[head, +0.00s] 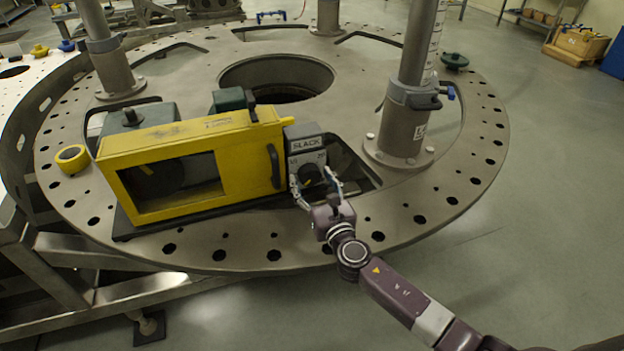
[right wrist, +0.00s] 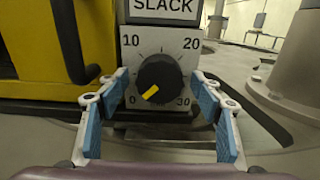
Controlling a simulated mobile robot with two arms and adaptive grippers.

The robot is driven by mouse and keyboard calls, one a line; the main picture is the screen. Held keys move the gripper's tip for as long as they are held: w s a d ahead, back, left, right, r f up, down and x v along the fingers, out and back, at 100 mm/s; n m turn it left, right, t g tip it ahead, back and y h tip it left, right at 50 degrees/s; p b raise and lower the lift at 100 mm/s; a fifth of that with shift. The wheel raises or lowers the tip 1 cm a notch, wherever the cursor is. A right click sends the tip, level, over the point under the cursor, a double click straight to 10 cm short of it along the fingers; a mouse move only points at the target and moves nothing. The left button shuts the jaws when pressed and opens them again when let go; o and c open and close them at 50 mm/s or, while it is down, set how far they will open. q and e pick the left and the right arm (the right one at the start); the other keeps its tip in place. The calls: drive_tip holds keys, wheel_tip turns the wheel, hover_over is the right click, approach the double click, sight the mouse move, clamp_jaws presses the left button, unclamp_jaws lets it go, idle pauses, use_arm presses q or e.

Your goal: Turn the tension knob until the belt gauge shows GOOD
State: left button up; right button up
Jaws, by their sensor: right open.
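The tension knob (right wrist: 160,79) is a round black dial with a yellow pointer on a white face marked 0, 10, 20 and 30. Its pointer aims down and left, close to the 0. Above it the belt gauge (right wrist: 165,9) reads SLACK; the gauge also shows in the head view (head: 306,144). My right gripper (head: 317,188) is open in front of the knob. In the right wrist view its blue-padded fingers (right wrist: 160,110) stand on either side of the knob, apart from it. My left gripper is not in view.
A yellow guard box (head: 200,135) with a dark window and a black handle stands left of the gauge. A grey post (head: 410,90) rises to the right. A yellow tape roll (head: 72,158) lies at the plate's left. All sit on the round, holed turret plate (head: 240,245).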

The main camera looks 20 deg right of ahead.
drive_tip(key=c, duration=1.2)
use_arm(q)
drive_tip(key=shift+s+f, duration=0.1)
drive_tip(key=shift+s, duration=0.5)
use_arm(e)
drive_tip(key=shift+o, duration=0.2)
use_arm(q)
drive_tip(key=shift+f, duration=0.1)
use_arm(e)
drive_tip(key=shift+m, duration=0.3)
drive_tip(key=m+b, duration=0.1)
drive_tip(key=m, duration=0.2)
drive_tip(key=shift+f+b, duration=0.1)
drive_tip(key=shift+b, duration=0.25)
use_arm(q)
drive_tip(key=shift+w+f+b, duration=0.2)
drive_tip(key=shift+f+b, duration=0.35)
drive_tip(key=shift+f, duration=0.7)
use_arm(e)
drive_tip(key=shift+m, duration=2.5)
